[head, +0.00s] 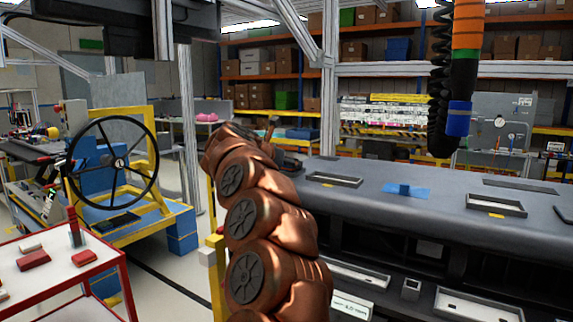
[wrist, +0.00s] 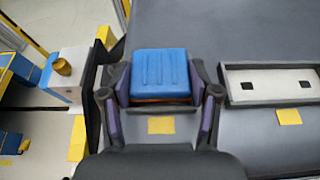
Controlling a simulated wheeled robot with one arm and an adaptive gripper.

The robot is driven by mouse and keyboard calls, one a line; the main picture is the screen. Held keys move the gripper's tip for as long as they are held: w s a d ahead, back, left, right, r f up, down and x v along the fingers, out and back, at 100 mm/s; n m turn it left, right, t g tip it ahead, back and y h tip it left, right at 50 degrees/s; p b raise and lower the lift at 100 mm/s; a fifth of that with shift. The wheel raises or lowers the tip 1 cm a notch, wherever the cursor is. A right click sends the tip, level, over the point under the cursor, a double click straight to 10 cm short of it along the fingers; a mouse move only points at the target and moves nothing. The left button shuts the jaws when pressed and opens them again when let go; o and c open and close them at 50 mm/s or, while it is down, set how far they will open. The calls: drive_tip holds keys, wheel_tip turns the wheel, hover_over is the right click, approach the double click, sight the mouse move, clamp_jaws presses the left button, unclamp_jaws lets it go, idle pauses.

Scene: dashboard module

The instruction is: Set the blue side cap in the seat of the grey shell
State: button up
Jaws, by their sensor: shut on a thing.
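The blue side cap (wrist: 160,73) shows in the wrist view, with grooves on its top. My gripper (wrist: 160,90) is shut on it, one finger on each side. The cap is at the left end of the grey shell (wrist: 220,25), behind a yellow mark (wrist: 161,125). A thin orange strip shows under its near edge. The cap covers what lies beneath, so I cannot tell whether it is seated or held above. In the head view the grey shell (head: 430,190) is on the right. My arm hides the cap there, and the gripper cannot be made out clearly.
A pale recess (wrist: 268,80) with two dark holes lies right of the cap. A small blue piece (head: 404,190) sits mid-shell. A hanging tool (head: 460,118) is above the shell. A red-edged table (head: 60,270) and a steering wheel (head: 113,163) are on the left.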

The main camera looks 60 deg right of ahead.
drive_tip(key=shift+f, duration=0.1)
drive_tip(key=o, duration=1.2)
drive_tip(key=shift+a, duration=0.1)
drive_tip(key=v, duration=1.1)
drive_tip(key=shift+a+r, duration=0.25)
drive_tip(key=shift+a, duration=0.1)
